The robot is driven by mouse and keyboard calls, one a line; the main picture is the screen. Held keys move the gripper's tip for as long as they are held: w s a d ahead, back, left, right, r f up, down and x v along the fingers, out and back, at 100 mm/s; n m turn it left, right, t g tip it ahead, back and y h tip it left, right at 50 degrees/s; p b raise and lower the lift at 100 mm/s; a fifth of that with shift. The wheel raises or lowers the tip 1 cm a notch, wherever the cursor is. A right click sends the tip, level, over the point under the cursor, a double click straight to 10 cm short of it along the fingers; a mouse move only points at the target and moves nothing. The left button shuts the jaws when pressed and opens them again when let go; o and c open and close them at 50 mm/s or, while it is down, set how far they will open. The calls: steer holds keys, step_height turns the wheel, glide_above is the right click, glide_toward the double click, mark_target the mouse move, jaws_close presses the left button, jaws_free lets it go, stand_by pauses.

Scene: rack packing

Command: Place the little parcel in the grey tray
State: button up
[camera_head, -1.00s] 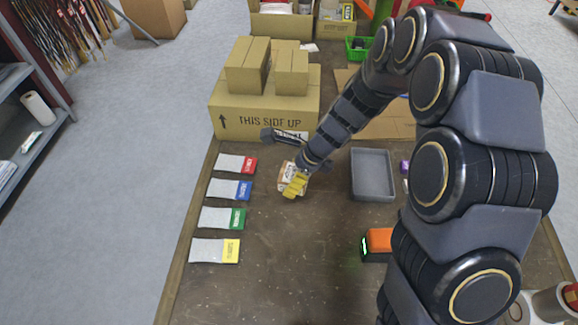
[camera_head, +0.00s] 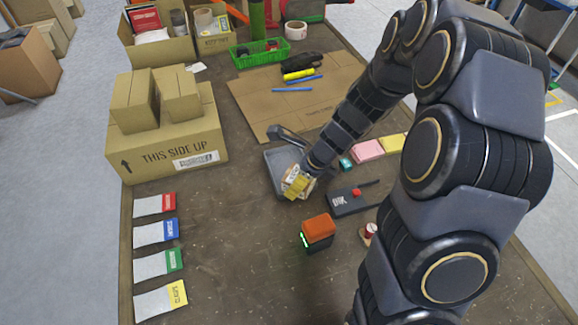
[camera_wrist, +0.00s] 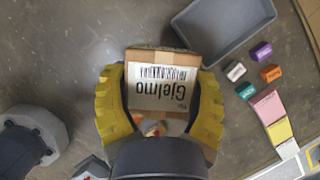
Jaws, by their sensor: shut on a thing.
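The little parcel is a small brown cardboard box with a white printed label (camera_wrist: 158,92), between my yellow fingers in the wrist view. My gripper (camera_head: 296,186) is shut on it and holds it up; its fingers hide much of it in the head view. The grey tray (camera_head: 272,172) is a shallow open rectangle, partly hidden behind my gripper and wrist. In the wrist view the tray (camera_wrist: 225,28) is at the upper right, its inside looks empty, and the parcel appears beside its near corner. The exact height above the tray is unclear.
A large carton (camera_head: 170,150) with smaller boxes stands at the left. Several coloured cards (camera_head: 157,232) lie front left. An orange-topped device (camera_head: 318,230) and a dark box with a red button (camera_head: 350,199) are near the gripper. Small coloured blocks (camera_wrist: 262,51) lie right of the tray.

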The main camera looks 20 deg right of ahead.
steer(key=w+f, duration=0.3)
steer(key=w, duration=0.1)
steer(key=w+d+f, duration=0.1)
steer(key=w+f, duration=0.2)
steer(key=w, duration=0.1)
steer(key=w+d+f, duration=0.1)
steer(key=w+f, duration=0.2)
steer(key=w, duration=0.1)
steer(key=shift+w, duration=0.35)
steer(key=shift+w+d+f, duration=0.1)
steer(key=shift+w+f, duration=0.3)
steer(key=shift+f, duration=1.55)
steer(key=shift+f, duration=0.15)
steer(key=o, duration=0.9)
